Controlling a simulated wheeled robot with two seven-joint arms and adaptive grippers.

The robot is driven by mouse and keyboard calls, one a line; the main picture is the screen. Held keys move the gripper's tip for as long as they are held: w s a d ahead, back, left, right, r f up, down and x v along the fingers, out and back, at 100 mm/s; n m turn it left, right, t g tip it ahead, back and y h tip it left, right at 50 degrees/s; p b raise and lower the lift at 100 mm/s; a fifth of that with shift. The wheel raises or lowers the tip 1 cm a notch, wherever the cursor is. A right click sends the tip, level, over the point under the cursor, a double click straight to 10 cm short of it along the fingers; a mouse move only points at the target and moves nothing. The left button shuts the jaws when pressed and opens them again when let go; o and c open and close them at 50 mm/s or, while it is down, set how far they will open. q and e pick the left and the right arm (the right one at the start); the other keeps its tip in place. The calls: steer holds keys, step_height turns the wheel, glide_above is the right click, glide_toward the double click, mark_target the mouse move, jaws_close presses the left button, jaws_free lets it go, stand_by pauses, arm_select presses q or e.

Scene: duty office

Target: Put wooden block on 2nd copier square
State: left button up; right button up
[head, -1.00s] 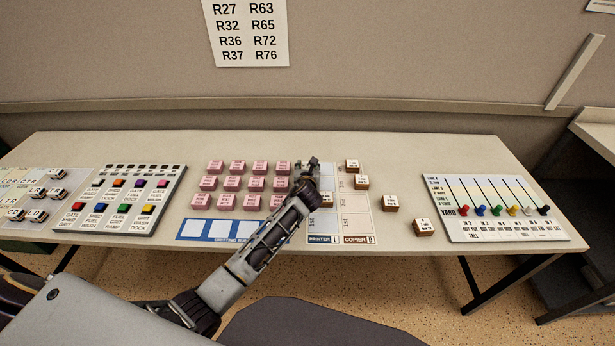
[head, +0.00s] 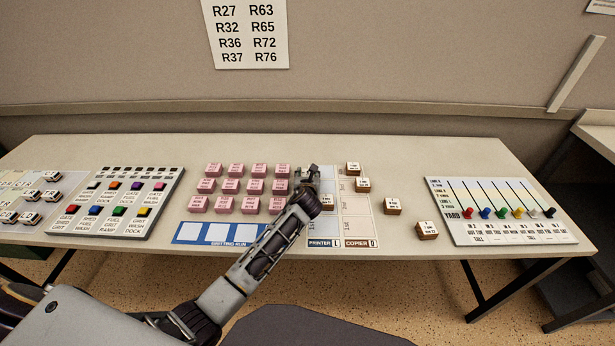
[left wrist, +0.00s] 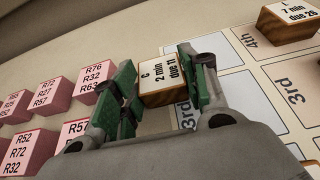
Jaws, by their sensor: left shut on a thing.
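My left gripper (head: 314,171) is over the upper part of the printer column, beside the pink blocks. In the left wrist view its green-padded fingers (left wrist: 160,92) are shut on a wooden block (left wrist: 163,84) with a white label reading "C, 2 min, due 11". The gripper mostly hides this block in the head view. The copier column (head: 358,228), a pale strip of numbered squares, lies just right of the gripper. Its lower squares look empty. Wooden blocks lie at its upper end (head: 353,168) and along its upper right side (head: 363,185). My right gripper is not in view.
Another wooden block (head: 327,202) is on the printer column, close to my wrist. Two more wooden blocks (head: 392,206) (head: 427,231) lie on the table to the right. Rows of pink blocks (head: 235,187) stand left. A yard panel (head: 495,212) lies far right.

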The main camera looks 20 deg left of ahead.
mark_target(308, 174)
arm_select(q)
steer(key=o, duration=0.6)
steer(key=shift+f, duration=0.1)
steer(key=o, duration=0.4)
steer(key=shift+o, duration=0.2)
steer(key=shift+s+d+r, duration=0.15)
steer(key=shift+s+r, duration=0.2)
steer(key=shift+s, duration=0.2)
steer(key=v, duration=0.3)
steer(key=shift+s+d+r+p, duration=0.1)
steer(key=shift+s+p, duration=0.1)
steer(key=shift+p, duration=0.1)
steer(key=v, duration=0.5)
steer(key=shift+s+p, duration=0.25)
steer(key=shift+p, duration=0.05)
steer(key=shift+v, duration=0.95)
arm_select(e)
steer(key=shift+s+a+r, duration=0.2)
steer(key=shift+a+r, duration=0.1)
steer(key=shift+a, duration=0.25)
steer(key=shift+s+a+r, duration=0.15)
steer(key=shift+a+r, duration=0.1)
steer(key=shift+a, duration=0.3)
arm_select(q)
steer(key=shift+o, duration=0.4)
